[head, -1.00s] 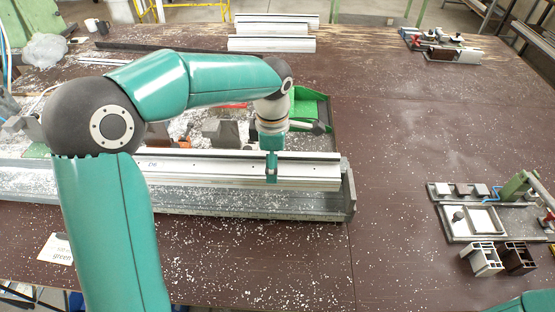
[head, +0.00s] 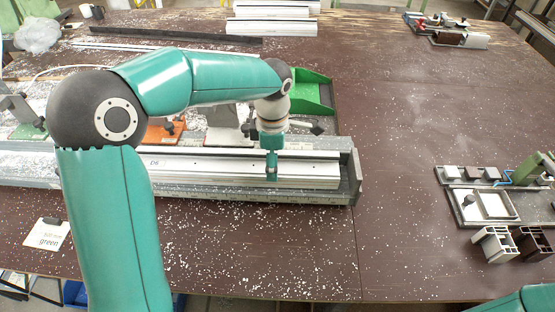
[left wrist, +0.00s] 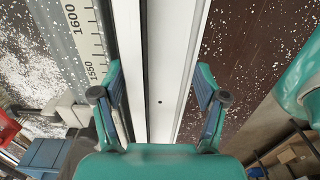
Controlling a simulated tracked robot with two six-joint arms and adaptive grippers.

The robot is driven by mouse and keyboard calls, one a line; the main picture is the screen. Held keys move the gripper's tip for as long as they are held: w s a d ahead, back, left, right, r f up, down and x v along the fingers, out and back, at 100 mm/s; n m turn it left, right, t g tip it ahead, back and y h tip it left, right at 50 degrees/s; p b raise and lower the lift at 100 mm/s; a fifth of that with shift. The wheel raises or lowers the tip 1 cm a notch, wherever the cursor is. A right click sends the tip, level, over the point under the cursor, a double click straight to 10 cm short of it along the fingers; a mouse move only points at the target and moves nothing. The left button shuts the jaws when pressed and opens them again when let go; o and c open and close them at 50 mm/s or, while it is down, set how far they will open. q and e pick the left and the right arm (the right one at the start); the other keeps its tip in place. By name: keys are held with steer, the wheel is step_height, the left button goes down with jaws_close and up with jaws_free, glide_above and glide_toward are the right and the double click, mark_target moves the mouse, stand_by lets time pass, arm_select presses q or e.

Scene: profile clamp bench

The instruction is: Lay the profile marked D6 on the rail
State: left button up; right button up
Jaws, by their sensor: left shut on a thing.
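The light, long profile marked D6 (head: 210,170) lies lengthwise over the grey rail (head: 325,197) in the head view; its left part is hidden behind my arm. My left gripper (head: 272,172) is shut on the profile near its right end. In the left wrist view the fingers (left wrist: 159,75) stand on both sides of the profile (left wrist: 172,60), which has a small dark hole. I cannot tell whether the profile touches the rail or hangs just above it. My right gripper is out of view.
An end plate (head: 356,178) closes the rail's right end. A scale (left wrist: 88,40) runs beside the profile. A green tray (head: 310,95) and orange clamp (head: 163,131) are behind. A card (head: 47,234) lies in front.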

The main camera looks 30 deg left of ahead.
arm_select(q)
steer(key=o, duration=1.9)
steer(key=shift+c, duration=0.2)
step_height(320, 180, up, 12)
steer(key=shift+f, duration=0.1)
